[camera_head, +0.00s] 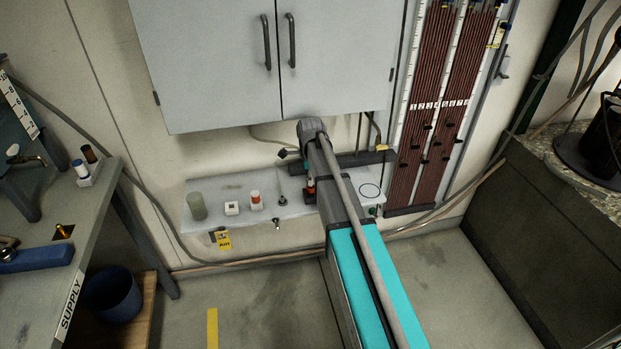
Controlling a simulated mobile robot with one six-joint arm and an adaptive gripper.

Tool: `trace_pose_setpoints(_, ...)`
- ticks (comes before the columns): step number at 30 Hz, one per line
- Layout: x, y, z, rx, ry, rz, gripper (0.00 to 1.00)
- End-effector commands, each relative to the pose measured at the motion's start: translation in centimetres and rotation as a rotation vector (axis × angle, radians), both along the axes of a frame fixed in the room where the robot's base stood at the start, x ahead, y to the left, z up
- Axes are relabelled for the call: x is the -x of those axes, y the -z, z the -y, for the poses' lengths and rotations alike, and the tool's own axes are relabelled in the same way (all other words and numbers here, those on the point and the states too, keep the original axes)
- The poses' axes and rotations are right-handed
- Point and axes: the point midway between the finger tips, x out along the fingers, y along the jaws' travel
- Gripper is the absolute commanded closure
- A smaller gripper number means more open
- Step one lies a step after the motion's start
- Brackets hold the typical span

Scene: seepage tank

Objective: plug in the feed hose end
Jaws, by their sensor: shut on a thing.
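My arm reaches up from the bottom and its grey end joint is in front of the wall shelf (265,220), below the cabinet. I cannot tell whether this is the feed hose end. On the shelf, a red and dark fitting (310,186) is partly covered by my arm. A small black fitting (283,200) stands left of it.
A grey-green cylinder (197,206) and two small white blocks, one orange-capped (256,200), stand on the shelf. The grey cabinet (215,70) overhangs it. A manometer board (438,100) stands right. A bench (80,222) is left, a stone-topped tank right. Floor below is mostly clear.

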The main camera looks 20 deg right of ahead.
Motion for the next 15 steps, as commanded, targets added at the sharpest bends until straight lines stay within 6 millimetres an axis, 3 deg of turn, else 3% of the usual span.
trace_pose_setpoints(15, 0.0, 1.01, 0.0, 0.0, 0.0, 0.0, 0.98)
